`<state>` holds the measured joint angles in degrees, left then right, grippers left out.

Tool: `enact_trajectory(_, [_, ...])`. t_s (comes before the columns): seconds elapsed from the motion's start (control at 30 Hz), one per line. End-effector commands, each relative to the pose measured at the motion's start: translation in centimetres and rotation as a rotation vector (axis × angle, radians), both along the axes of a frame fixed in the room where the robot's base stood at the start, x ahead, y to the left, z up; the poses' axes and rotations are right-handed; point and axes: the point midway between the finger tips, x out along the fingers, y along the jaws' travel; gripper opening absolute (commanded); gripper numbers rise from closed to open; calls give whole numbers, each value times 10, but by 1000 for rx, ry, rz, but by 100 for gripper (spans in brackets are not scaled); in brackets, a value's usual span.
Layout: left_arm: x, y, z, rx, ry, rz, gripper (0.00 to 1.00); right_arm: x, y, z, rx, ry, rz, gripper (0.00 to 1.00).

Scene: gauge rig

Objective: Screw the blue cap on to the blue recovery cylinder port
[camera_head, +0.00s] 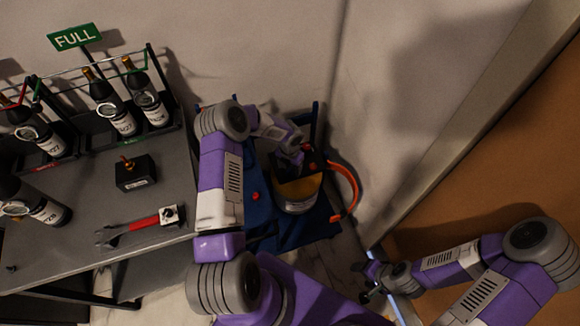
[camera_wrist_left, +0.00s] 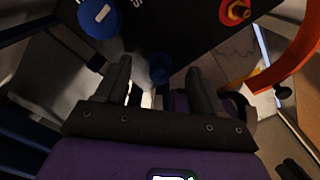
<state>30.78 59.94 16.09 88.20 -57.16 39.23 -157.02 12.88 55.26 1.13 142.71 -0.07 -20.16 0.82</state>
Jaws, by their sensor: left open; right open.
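In the left wrist view, my left gripper (camera_wrist_left: 158,67) is open, its two dark fingers pointing at a black panel. A small round blue piece (camera_wrist_left: 160,68) shows between the fingertips; I cannot tell whether it is the cap or the port, or whether the fingers touch it. A larger blue round knob (camera_wrist_left: 100,18) with a white mark sits up and left of it. In the head view my left gripper (camera_head: 297,155) is over a dark-topped unit with a yellowish body (camera_head: 297,195), and my arm hides part of it. My right gripper (camera_head: 370,276) is open and empty at lower right.
A red knob with a yellow ring (camera_wrist_left: 235,11) and an orange curved band (camera_wrist_left: 290,55) lie right of the left gripper. A grey bench (camera_head: 80,235) holds a red-handled wrench (camera_head: 140,225), a black box (camera_head: 135,172) and bottles (camera_head: 150,105). A wall stands behind.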

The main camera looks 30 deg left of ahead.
Motion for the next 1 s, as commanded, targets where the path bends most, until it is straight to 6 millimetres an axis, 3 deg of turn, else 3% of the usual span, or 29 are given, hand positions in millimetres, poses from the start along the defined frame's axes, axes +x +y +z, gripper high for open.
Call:
enact_trajectory(0.17, [0, 0, 5, 0, 0, 0, 68, 0, 0, 2, 0, 0, 0, 61])
enact_trajectory(0.6, [0, 0, 70, 0, 0, -1, 68, 0, 0, 26, 0, 0, 0, 61])
enact_trajectory(1.0, [-2, -4, 75, -9, 1, 22, 68, 0, 0, 27, 0, 0, 0, 61])
